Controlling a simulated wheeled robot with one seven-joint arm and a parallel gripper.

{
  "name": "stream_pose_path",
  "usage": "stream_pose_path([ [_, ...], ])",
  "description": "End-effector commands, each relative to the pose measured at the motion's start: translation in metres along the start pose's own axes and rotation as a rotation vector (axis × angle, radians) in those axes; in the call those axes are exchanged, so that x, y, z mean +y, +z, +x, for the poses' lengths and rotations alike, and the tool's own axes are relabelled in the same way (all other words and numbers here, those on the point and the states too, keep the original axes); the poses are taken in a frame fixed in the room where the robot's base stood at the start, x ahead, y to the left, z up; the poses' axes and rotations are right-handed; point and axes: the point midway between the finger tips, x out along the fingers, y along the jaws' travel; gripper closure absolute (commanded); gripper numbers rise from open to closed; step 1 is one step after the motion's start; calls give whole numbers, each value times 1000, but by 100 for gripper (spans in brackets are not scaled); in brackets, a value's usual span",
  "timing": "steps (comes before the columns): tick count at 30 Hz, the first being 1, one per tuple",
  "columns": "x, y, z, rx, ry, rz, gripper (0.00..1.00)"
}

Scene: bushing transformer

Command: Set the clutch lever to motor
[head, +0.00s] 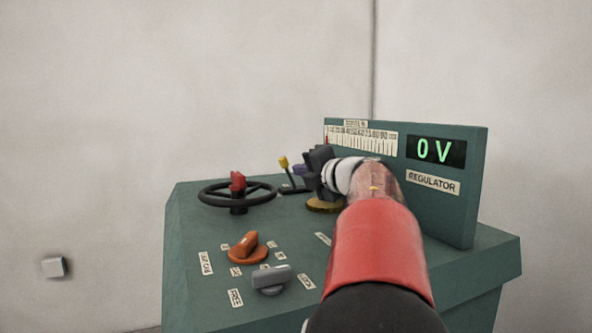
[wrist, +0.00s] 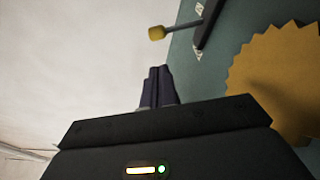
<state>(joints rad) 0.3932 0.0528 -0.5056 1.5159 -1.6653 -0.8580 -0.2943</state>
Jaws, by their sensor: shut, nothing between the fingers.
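A lever with a yellow knob (head: 284,162) rises from a dark slotted base at the back of the green console, left of my gripper. I take it to be the clutch lever; its labels are too small to read. In the wrist view its yellow knob (wrist: 157,33) and thin rod lie beyond my fingertips, with a clear gap. My gripper (head: 299,169) is shut and empty, just right of the lever and above the console top. Its dark fingers also show in the wrist view (wrist: 159,84).
A toothed brass wheel (head: 325,206) lies beneath my gripper. A black handwheel (head: 210,195) with a red grip stands to the left. An orange knob (head: 248,247) and a grey knob (head: 270,279) sit in front. The regulator panel (head: 455,215) rises on the right, reading 0 V.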

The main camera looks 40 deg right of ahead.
Motion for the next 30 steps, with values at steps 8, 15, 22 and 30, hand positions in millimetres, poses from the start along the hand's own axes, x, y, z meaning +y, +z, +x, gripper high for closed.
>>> stream_pose_path([
  [8,0,0,53,2,-2,0,100],
  [15,0,0,80,1,0,1,100],
  [22,0,0,85,0,1,1,100],
  [30,1,0,87,0,2,5,100],
])
